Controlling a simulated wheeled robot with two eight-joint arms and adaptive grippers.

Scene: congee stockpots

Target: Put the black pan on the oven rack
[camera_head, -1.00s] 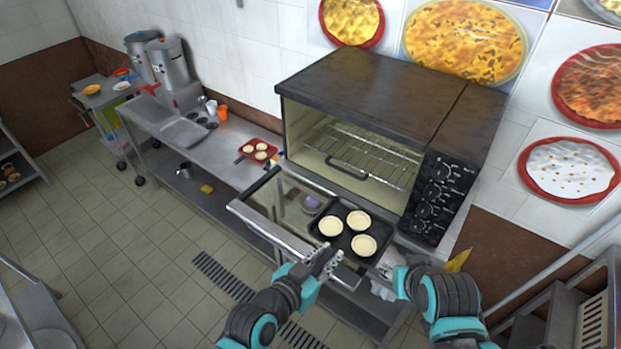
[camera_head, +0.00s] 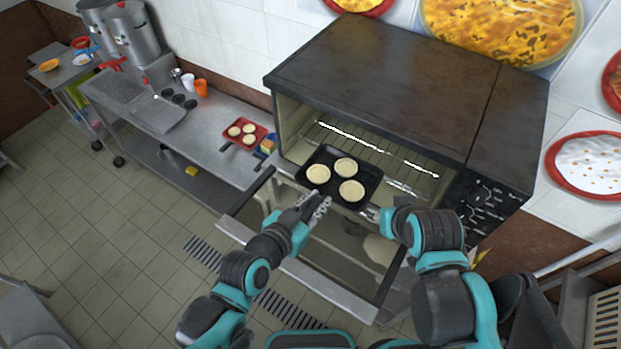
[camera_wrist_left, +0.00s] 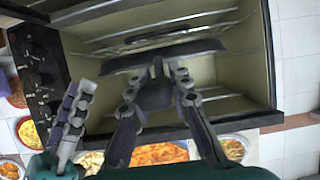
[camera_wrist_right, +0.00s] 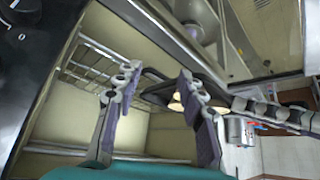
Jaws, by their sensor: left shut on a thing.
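The black pan (camera_head: 333,202) holds three pale round tarts and is at the oven's open front, in front of the wire rack (camera_head: 372,147). My left gripper (camera_head: 318,203) is shut on the pan's handle; the dark handle shows between its fingers in the left wrist view (camera_wrist_left: 155,95). The pan's edge (camera_wrist_left: 165,54) is seen there against the oven opening. My right gripper (camera_head: 372,214) is close to the pan's right front corner. Its fingers stand apart in the right wrist view (camera_wrist_right: 155,75), with a dark edge beyond them. The pan hides part of the rack.
The oven (camera_head: 390,70) has its glass door (camera_head: 335,262) folded down below the pan. Its knobs (camera_head: 485,205) are at the right. A red pan with tarts (camera_head: 242,133) sits on the steel counter (camera_head: 215,150) at the left.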

